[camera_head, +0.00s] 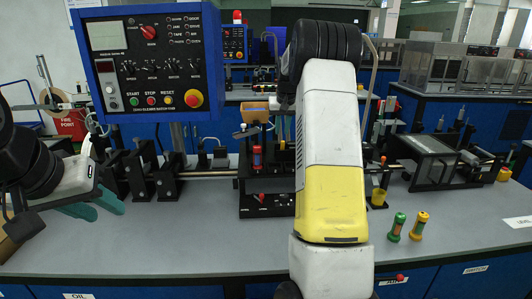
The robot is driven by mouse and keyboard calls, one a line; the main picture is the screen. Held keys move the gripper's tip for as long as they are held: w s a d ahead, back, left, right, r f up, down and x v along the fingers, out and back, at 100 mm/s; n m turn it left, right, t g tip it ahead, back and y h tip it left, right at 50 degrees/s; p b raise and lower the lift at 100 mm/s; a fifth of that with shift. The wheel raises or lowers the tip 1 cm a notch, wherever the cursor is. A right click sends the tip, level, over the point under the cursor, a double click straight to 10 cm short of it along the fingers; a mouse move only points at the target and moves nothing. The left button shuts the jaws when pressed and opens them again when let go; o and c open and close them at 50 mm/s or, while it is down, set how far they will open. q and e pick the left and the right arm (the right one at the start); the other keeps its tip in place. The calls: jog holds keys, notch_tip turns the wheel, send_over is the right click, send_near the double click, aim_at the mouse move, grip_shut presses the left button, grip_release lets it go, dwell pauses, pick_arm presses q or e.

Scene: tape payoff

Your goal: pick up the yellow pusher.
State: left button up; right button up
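My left gripper, at the far left, is only partly visible; two teal finger-like parts (90,206) reach over the bench there. My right arm rises through the middle of the view and folds over at its top. Its gripper is largely hidden behind the arm, and its fingers cannot be made out. Both grippers are well away from the yellow piece.
A blue control panel (149,62) stands at upper left. Black fixtures on a rail (205,174) line the bench's back. A yellow cup (378,197) stands behind the two small pieces, and a black-framed unit (432,160) at right. The bench right of the pieces is clear.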

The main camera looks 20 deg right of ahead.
aim_at(283, 142)
jog(key=x, duration=0.3)
jog(key=d+x, duration=0.1)
jog(key=x, duration=0.6)
jog(key=shift+d+f, duration=0.2)
jog(key=shift+c, duration=0.4)
grip_shut()
